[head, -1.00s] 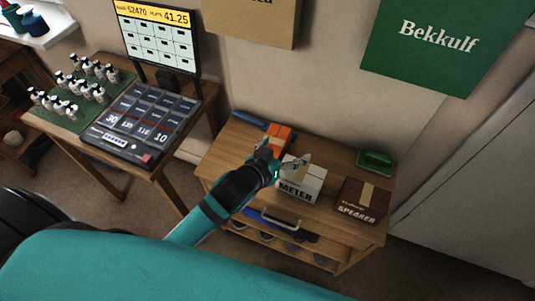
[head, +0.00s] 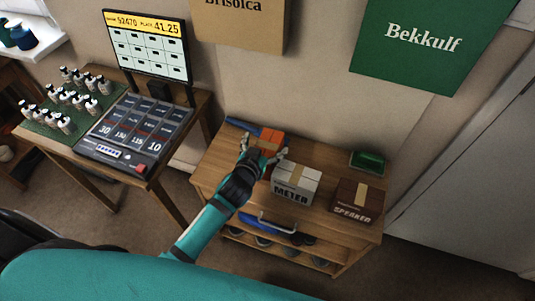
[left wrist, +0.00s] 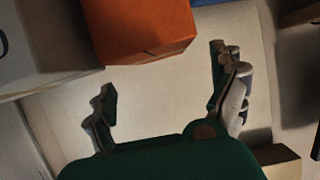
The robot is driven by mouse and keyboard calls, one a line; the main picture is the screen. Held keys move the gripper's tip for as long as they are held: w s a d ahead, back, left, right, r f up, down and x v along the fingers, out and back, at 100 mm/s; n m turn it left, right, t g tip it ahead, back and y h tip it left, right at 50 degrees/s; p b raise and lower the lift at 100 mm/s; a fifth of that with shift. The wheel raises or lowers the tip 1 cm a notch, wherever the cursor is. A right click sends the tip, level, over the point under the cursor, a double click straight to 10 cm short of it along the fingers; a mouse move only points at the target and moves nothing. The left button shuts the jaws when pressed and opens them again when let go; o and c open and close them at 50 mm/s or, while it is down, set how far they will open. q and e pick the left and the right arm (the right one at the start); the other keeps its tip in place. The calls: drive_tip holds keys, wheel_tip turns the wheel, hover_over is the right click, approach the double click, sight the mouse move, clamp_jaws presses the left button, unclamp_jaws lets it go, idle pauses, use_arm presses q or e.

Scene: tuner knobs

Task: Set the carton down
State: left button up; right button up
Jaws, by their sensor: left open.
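The white carton marked METER (head: 296,184) stands upright on the wooden bench (head: 335,165), with tan tape across its top. An orange carton (head: 272,138) is behind it to the left. My left gripper (head: 263,148) is open and empty, its fingers spread beside the METER carton and in front of the orange one. In the left wrist view the orange carton (left wrist: 140,32) lies just past the open fingers, and a pale carton (left wrist: 42,45) is at the upper left. My right gripper is not in view.
A brown SPEAKER carton (head: 357,201) stands to the right, with a green object (head: 368,161) behind it. A blue item (head: 243,127) lies at the bench's back left. A desk at left holds a keypad panel (head: 133,128), a monitor (head: 146,47) and several small bottles (head: 62,104).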

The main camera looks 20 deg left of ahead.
sight(270, 139)
use_arm(q)
drive_tip(key=shift+f+x, duration=0.2)
drive_tip(key=shift+x, duration=1.15)
drive_tip(key=shift+f+x, duration=0.15)
drive_tip(key=shift+x, duration=1.25)
drive_tip(key=shift+s, duration=0.15)
drive_tip(key=shift+r, duration=0.1)
drive_tip(key=shift+c, duration=0.2)
drive_tip(key=c, duration=1.6)
drive_tip(key=shift+c, duration=0.2)
drive_tip(key=shift+r, duration=0.55)
wheel_tip(270, 139, up, 17)
drive_tip(key=p, duration=0.1)
drive_tip(key=shift+p, duration=0.35)
drive_tip(key=v, duration=0.5)
drive_tip(key=a+v, duration=0.1)
drive_tip(key=v, duration=0.9)
drive_tip(key=shift+a, duration=0.35)
drive_tip(key=shift+c, duration=0.2)
